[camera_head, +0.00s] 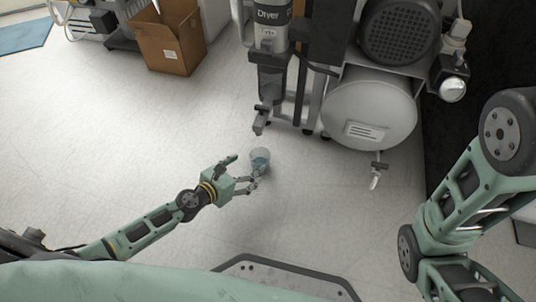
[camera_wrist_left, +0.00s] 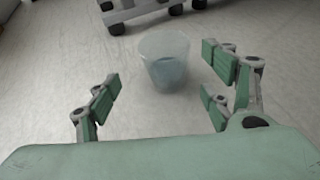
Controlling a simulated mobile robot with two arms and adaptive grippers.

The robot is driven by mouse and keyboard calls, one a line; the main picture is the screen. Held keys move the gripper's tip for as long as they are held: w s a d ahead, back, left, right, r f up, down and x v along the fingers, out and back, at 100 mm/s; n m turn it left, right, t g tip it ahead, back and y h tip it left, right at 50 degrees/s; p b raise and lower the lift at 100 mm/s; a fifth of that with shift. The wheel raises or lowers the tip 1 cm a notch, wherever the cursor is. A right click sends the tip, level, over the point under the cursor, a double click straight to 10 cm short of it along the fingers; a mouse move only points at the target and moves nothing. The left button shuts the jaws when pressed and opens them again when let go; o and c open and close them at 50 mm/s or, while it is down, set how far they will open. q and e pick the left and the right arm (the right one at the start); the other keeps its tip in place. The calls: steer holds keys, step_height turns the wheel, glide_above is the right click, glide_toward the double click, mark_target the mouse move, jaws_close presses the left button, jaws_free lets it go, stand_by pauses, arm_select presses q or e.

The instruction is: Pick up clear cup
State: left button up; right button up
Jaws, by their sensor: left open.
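A clear cup (camera_head: 260,159) with bluish liquid in it stands upright on the floor, below the dryer's drain valve. It also shows in the left wrist view (camera_wrist_left: 163,60), ahead of the fingers and between their lines. My left gripper (camera_head: 246,172) is open and empty, with its fingers reaching toward the cup from the left. In the left wrist view the open fingers (camera_wrist_left: 165,95) are spread wide, and the cup lies just beyond them, nearer the right fingers. Whether any fingertip touches the cup is unclear. My right arm shows at the right of the head view, but its gripper is out of sight.
The dryer (camera_head: 272,30) and the compressor with its grey tank (camera_head: 370,110) stand just behind the cup. A drain valve (camera_head: 261,120) hangs close above it. An open cardboard box (camera_head: 170,40) is at the back left. The floor (camera_head: 120,130) at the left is clear.

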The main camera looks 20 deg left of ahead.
mark_target(266, 154)
arm_select(q)
steer(key=x, duration=0.4)
steer(key=b+x, duration=0.1)
steer(key=x, duration=0.2)
steer(key=shift+d+r, duration=0.35)
steer(key=shift+d, duration=0.05)
steer(key=shift+c, duration=0.2)
steer(key=c, duration=1.3)
steer(key=shift+r, duration=0.1)
